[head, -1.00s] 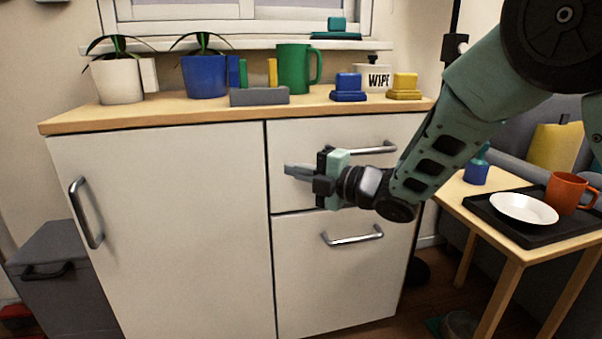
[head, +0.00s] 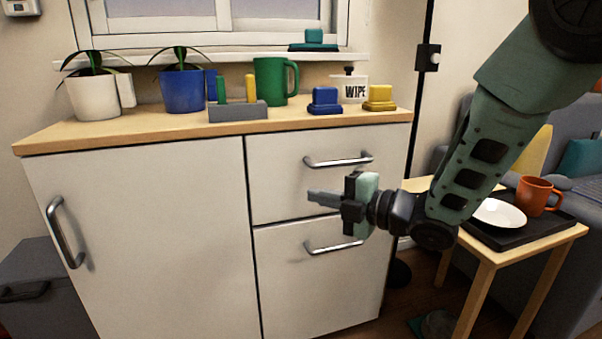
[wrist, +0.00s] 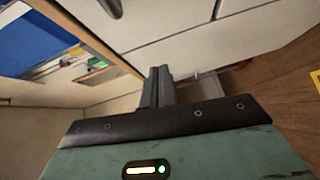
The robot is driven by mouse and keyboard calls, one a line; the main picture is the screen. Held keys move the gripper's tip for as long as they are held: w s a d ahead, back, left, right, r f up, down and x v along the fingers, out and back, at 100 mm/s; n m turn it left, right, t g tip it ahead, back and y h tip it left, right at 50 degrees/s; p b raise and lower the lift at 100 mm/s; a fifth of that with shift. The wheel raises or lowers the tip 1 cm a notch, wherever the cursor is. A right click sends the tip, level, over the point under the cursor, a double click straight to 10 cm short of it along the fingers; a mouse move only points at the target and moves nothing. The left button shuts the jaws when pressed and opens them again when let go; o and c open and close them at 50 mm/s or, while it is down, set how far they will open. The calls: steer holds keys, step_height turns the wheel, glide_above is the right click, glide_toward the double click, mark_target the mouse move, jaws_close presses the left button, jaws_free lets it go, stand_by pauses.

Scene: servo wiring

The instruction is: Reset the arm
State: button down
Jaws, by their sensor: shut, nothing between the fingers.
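My gripper (head: 312,196) is in front of the white cabinet's drawers (head: 300,180), pointing left in the head view. Its fingers are together with nothing between them. In the wrist view the closed fingers (wrist: 158,84) show in the middle, with cabinet fronts beyond them. My arm comes in from the upper right in the head view and bends at the wrist. The gripper looks apart from both drawer handles, though its exact distance to the cabinet is hard to tell.
The cabinet top (head: 160,128) holds potted plants, a grey block holder (head: 238,112), a green mug (head: 270,82), blue and yellow blocks, and a WIPE container (head: 352,90). At right, a wooden table (head: 562,238) carries a black tray with a plate (head: 498,213) and an orange mug (head: 536,195).

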steer(key=s+d+f+m+g+h, duration=0.25)
steer(key=s+m+h, duration=0.35)
steer(key=s, duration=0.5)
steer(key=s+d+f+m+g+h, duration=0.1)
steer(key=s+d+m+g+h, duration=0.25)
steer(key=s+m, duration=0.55)
steer(key=s+d+f+m+g+h, duration=0.2)
steer(key=s+d+m+g+h, duration=0.3)
steer(key=s, duration=0.7)
step_height(320, 180, up, 38)
steer(key=a+t+p, duration=0.1)
steer(key=a+p, duration=0.1)
steer(key=p, duration=3.6)
steer(key=shift+w+m+t+y+p, duration=0.3)
steer(key=shift+w+m+y+p, duration=0.05)
steer(key=shift+w+m, duration=0.05)
